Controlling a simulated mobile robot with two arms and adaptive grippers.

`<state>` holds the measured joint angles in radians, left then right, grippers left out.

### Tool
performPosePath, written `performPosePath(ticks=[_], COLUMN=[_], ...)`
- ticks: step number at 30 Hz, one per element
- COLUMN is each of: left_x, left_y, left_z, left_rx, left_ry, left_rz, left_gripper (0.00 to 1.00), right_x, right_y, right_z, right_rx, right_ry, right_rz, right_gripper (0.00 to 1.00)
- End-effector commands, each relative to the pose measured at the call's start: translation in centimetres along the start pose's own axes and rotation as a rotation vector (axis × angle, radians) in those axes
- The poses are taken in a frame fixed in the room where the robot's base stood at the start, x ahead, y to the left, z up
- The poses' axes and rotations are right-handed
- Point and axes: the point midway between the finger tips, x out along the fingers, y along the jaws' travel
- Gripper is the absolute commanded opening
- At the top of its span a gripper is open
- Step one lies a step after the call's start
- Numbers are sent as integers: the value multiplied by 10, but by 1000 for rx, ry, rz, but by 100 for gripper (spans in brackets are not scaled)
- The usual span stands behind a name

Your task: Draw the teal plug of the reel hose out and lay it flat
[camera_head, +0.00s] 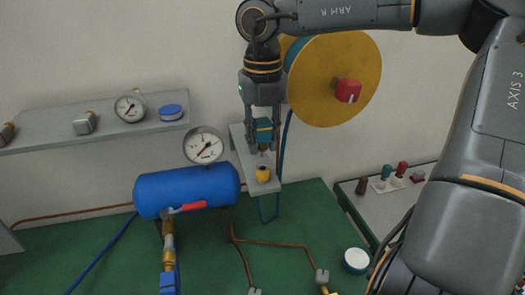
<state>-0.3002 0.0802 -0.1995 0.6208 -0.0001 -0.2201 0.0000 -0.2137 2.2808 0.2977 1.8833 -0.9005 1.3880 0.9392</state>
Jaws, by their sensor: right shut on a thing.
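My right gripper (263,143) hangs down from the top of the view, its fingers shut on the teal plug (264,128). The plug is upright between the fingers, which hide its sides, and a brass-coloured tip shows below it. A yellow socket (263,175) sits on the narrow grey ledge (240,150) just under the plug, with a gap between them. The hose reel (325,85), a yellow disc with a red knob, is on the wall behind and right of the gripper. A blue hose (286,135) runs down beside the gripper. My left gripper is out of view.
A blue tank (187,190) with a gauge (203,146) stands left of the ledge. Some green bench top (310,215) is free.

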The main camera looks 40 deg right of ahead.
Motion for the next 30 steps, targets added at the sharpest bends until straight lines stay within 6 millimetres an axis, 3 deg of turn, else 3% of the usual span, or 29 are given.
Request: performPosePath(ticks=[12,30], left_x=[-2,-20], left_y=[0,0], left_z=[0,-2], left_rx=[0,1], left_ry=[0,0], left_rz=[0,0], left_gripper=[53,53], right_x=[-3,-32], right_y=[0,0], right_z=[0,0], right_rx=[0,1], right_ry=[-1,-1], right_rz=[0,0], right_gripper=[0,0])
